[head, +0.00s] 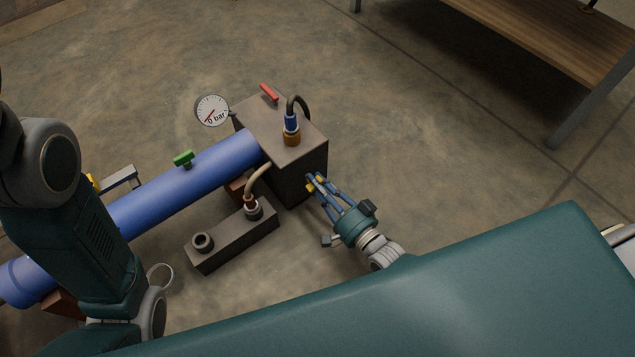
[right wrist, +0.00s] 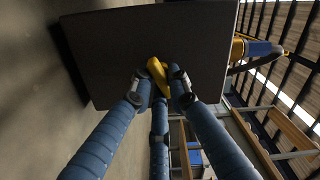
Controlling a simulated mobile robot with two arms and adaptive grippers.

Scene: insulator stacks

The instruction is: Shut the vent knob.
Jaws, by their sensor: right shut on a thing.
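A yellow knob (right wrist: 157,72), which I take to be the vent knob, sits on the dark side face of the block (right wrist: 120,40). It also shows as a small yellow part in the head view (head: 310,187), at the lower right side of the block (head: 290,155). My right gripper (right wrist: 160,82) is shut on the knob, with blue fingers on either side of it. The same gripper (head: 318,183) is seen from above in the head view. The fingers partly hide the knob. My left arm shows at the left, but its gripper does not.
A blue pipe (head: 190,182) with a green handle (head: 183,158) runs left from the block. A gauge (head: 212,110) reads 0 bar, and a red handle (head: 269,92) is on top. A hose joins a low socket block (head: 235,239). A wooden bench (head: 540,35) stands at the upper right.

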